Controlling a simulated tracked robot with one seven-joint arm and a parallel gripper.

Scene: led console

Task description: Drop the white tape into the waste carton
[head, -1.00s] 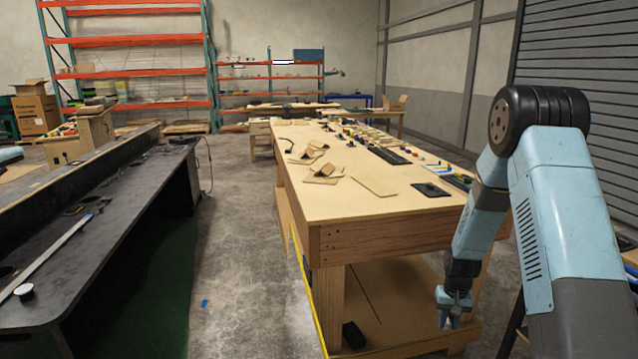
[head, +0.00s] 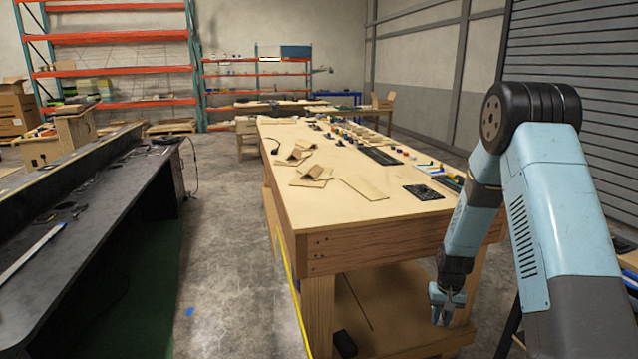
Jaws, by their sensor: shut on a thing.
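My gripper (head: 440,316) hangs low at the right, in front of the wooden table's lower shelf, fingers pointing down. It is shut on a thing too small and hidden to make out. I cannot identify the white tape anywhere in this view. An open brown cardboard carton (head: 14,112) stands at the far left by the shelving, cut by the picture's edge. I cannot tell whether it is the waste carton.
The wooden table (head: 375,234) is close ahead, bearing cardboard pieces, a dark board (head: 423,192) and several small parts. A long black bench (head: 95,215) runs along the left. Orange shelving (head: 110,70) stands behind.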

